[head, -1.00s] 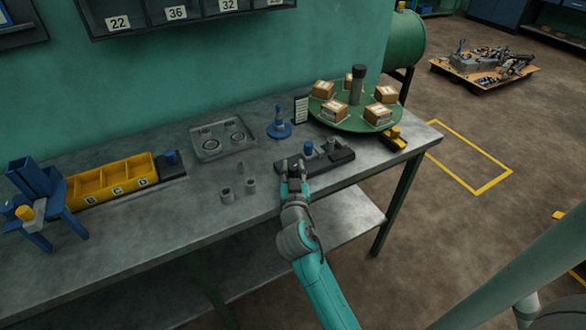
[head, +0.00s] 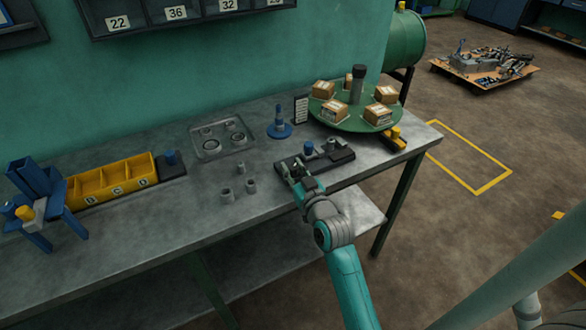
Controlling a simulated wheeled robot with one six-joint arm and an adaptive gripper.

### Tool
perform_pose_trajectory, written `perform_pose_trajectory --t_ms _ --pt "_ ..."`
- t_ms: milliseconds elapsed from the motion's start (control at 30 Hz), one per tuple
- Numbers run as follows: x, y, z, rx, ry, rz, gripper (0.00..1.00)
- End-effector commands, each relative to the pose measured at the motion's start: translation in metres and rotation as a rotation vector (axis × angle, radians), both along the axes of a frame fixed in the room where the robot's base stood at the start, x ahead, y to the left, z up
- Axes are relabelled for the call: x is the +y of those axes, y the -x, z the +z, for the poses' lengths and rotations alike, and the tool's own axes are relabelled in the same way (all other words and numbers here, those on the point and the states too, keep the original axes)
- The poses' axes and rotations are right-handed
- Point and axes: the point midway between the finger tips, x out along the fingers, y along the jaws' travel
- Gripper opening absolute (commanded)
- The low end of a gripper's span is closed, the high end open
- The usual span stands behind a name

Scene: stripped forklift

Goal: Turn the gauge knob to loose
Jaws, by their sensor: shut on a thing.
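The gauge is a dark, block-like fixture (head: 343,157) lying near the front edge of the grey workbench. A blue-capped part (head: 309,148) and a small grey post (head: 331,146) stand on it. My gripper (head: 294,171) is at the left end of this fixture, its fingers pointing up and to the left in the picture. It is shut on a small part there, which I take to be the gauge knob. The fingers mostly hide this knob, and its setting cannot be read.
Several small grey sleeves (head: 251,186) stand to the left of my gripper. Behind are a grey tray with rings (head: 221,137), a blue stand (head: 279,125) and a green turntable with boxes (head: 350,122). A yellow bin (head: 140,170) and blue fixture (head: 74,224) are far left.

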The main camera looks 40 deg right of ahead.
Motion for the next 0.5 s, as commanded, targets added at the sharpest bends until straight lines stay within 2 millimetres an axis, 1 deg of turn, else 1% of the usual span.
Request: perform_pose_trajectory --t_ms 500 --pt "-0.0017 0.0003 -0.0009 0.001 -0.002 0.192 0.0"
